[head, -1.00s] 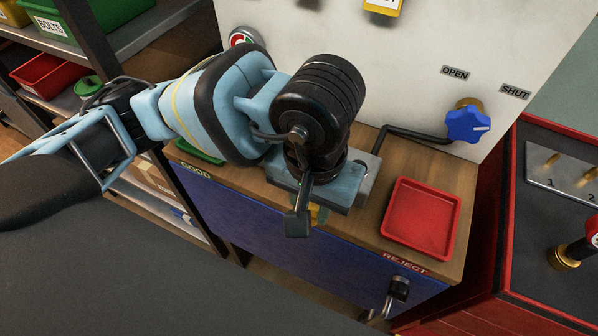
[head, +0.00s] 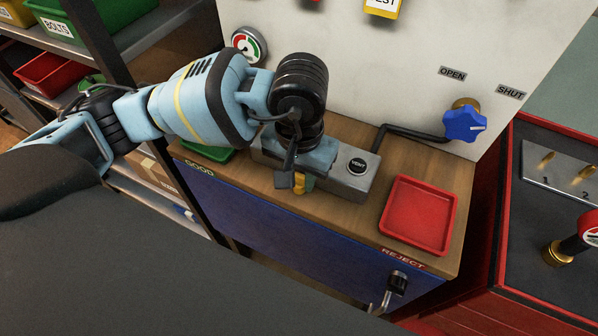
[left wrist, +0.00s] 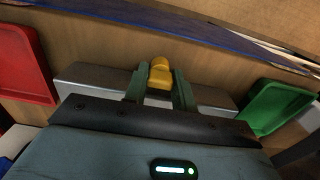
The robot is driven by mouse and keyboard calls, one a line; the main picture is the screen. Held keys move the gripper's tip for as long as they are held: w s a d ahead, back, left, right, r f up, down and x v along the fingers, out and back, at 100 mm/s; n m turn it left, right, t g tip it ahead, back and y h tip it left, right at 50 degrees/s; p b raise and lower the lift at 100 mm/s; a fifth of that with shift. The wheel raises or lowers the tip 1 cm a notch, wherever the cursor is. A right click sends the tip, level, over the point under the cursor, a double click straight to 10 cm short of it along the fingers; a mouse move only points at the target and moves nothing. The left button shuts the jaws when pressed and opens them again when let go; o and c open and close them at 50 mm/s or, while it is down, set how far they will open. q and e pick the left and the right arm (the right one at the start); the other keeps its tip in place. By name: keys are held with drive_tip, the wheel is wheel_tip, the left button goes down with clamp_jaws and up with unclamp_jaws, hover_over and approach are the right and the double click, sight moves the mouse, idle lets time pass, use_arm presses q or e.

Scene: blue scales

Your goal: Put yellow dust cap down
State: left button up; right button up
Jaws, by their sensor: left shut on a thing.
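The yellow dust cap (left wrist: 160,74) is between the fingers of my left gripper (left wrist: 160,90) in the left wrist view. In the head view the cap (head: 304,183) shows just below the left gripper (head: 296,182), at the front of the grey block on the wooden bench. My left gripper is shut on the cap. The wrist hides part of the block, and I cannot tell whether the cap touches the block or the bench. My right gripper is not in view.
The grey block (head: 353,187) has a black VENT button. A red REJECT tray (head: 420,215) is to its right, and a green GOOD tray (head: 207,153) is to its left. A blue valve knob (head: 465,124) is on the white panel. Bare bench lies in front of the block.

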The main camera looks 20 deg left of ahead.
sight(300, 175)
use_arm(q)
drive_tip(key=shift+f, duration=0.3)
drive_tip(key=o, duration=0.9)
drive_tip(key=shift+r, duration=0.1)
drive_tip(key=shift+o, duration=0.2)
drive_tip(key=shift+r, duration=0.1)
drive_tip(key=shift+o, duration=0.3)
wheel_tip(300, 175, up, 12)
